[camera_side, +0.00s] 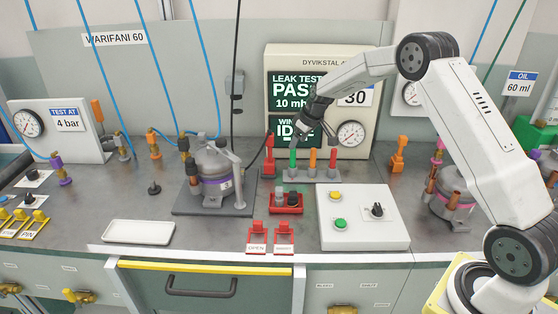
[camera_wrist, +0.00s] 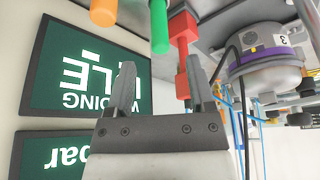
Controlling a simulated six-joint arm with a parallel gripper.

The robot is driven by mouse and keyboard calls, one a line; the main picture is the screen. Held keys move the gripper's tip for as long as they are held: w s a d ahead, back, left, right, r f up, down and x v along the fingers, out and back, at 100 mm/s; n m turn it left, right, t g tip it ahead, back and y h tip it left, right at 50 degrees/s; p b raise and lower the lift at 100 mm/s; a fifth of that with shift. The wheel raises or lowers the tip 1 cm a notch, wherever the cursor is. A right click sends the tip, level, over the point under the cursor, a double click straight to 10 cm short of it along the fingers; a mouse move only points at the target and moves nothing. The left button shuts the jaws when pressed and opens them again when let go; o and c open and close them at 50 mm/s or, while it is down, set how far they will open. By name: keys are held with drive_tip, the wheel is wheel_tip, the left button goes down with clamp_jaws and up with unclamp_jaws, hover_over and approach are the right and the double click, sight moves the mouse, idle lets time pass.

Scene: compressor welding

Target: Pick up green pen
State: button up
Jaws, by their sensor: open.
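The green pen (camera_side: 293,160) stands upright in a grey rack (camera_side: 301,175), at the left end of a row of three. Beside it stand an orange pen (camera_side: 313,159) and a red pen (camera_side: 333,160). My gripper (camera_side: 311,143) is close to the pens, near their upper parts. In the wrist view, my gripper (camera_wrist: 160,68) is open with nothing between its fingers. That view is upside down; the green pen (camera_wrist: 160,25) shows just beyond the fingertips, roughly in line with the gap. The orange pen (camera_wrist: 103,10) is to its left. The pens' other ends are out of that view.
A red clamp-like part (camera_side: 269,156) stands close left of the rack. The display panel (camera_side: 283,60) is right behind the pens. A silver compressor (camera_side: 213,170) stands further left. A button box (camera_side: 362,217) and a red holder (camera_side: 286,203) lie in front.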

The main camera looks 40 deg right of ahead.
sight(291, 168)
drive_tip(key=shift+x, duration=1.15)
drive_tip(key=shift+f, duration=0.1)
drive_tip(key=shift+x, duration=2.5)
clamp_jaws()
